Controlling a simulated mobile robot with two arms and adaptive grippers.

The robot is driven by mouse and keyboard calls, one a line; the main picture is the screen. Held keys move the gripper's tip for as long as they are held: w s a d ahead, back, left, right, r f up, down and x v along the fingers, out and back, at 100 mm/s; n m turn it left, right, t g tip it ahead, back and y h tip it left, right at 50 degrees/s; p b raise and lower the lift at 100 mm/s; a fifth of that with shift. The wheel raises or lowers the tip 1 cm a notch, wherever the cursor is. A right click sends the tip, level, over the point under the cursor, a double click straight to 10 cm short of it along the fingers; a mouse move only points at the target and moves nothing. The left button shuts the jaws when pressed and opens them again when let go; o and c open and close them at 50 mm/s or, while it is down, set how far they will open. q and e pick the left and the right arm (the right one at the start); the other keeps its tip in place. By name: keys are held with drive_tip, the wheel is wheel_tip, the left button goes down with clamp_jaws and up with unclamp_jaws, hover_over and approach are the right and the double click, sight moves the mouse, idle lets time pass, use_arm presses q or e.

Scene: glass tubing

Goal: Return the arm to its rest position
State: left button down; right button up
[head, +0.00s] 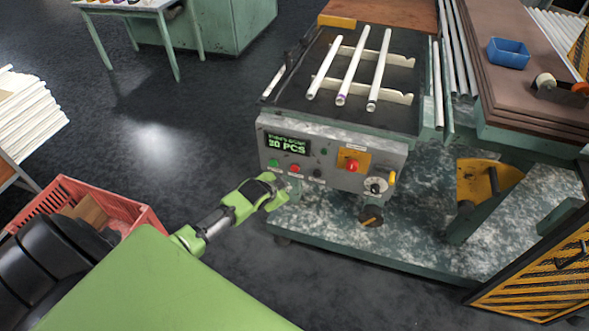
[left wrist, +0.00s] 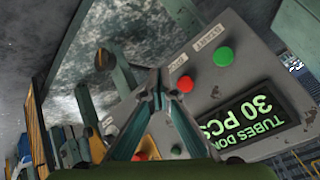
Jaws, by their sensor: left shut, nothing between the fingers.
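My left arm reaches in from the lower left in the head view, with its left gripper (head: 283,190) close in front of the machine's control panel (head: 337,176). In the left wrist view the fingers (left wrist: 156,75) come together at their tips, shut and empty. The tips lie close to a red button (left wrist: 185,84) and a green button (left wrist: 222,56) on the panel; I cannot tell whether they touch it. The lit display (left wrist: 255,113) reads "30 PCS". My right gripper is not in view.
Three glass tubes (head: 353,66) lie on cream notched holders on the machine top. A red crate (head: 66,187) with cardboard stands at the left. A blue bin (head: 508,52) sits on the brown bench at the right. The dark floor (head: 165,130) left of the machine is clear.

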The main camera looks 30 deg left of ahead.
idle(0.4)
use_arm(q)
drive_tip(key=s+d+f+n+g, duration=0.1)
drive_tip(key=s+d+f+g, duration=0.1)
drive_tip(key=s+f, duration=0.95)
drive_tip(key=s+d+f+n+g, duration=0.1)
drive_tip(key=s+d+f+g, duration=0.15)
drive_tip(key=s+f, duration=0.9)
drive_tip(key=s+d+f+g, duration=0.1)
drive_tip(key=s+d+f, duration=0.2)
drive_tip(key=s, duration=0.6)
drive_tip(key=s+d+f+n+g, duration=0.1)
drive_tip(key=s+d+f, duration=0.2)
drive_tip(key=s, duration=0.6)
drive_tip(key=s+d+f+g+h, duration=0.1)
drive_tip(key=s+d+f, duration=0.2)
drive_tip(key=s, duration=0.6)
drive_tip(key=shift+s+d+f, duration=0.15)
drive_tip(key=shift+s+f, duration=0.05)
drive_tip(key=shift+f, duration=0.15)
